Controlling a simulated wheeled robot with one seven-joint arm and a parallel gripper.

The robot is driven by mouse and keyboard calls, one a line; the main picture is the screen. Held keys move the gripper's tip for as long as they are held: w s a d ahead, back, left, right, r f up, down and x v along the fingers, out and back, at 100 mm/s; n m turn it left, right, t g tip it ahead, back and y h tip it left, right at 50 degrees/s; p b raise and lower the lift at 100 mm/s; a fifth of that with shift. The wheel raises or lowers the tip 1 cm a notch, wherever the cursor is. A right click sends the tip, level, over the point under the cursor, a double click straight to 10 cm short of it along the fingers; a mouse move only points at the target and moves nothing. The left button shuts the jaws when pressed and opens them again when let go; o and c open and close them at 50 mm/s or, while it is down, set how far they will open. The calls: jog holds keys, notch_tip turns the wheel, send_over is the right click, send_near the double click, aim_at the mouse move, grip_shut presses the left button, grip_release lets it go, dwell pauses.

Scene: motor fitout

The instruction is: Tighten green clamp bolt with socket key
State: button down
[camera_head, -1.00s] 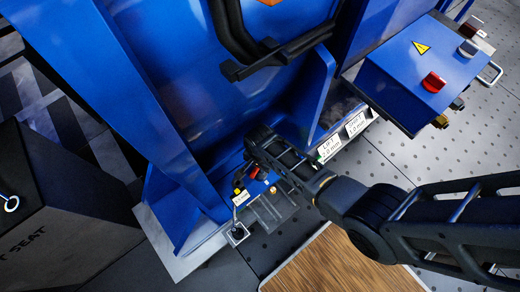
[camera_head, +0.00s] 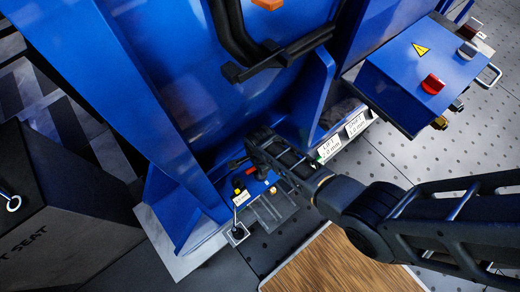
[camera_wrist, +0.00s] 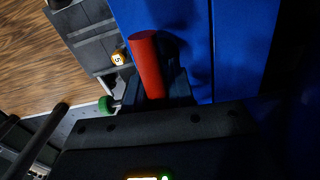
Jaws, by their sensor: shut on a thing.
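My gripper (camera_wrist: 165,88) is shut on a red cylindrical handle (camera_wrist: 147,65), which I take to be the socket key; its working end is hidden. A green round piece (camera_wrist: 105,105), probably the clamp bolt's head, shows left of and below the handle in the wrist view, apart from the visible red part. The green bolt cannot be made out there. Whether the key touches any bolt cannot be seen.
A blue block with a white label (camera_head: 241,198) and a grey slotted tray (camera_head: 268,210) lie below my gripper. The blue machine wall (camera_head: 150,90) rises close behind; a blue control box (camera_head: 425,65) stands right.

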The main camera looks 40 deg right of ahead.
jog(key=shift+m, duration=0.4)
jog(key=shift+n, duration=0.4)
jog(key=shift+r, duration=0.15)
jog(key=shift+r+p, duration=3.7)
jog(key=shift+f, duration=0.1)
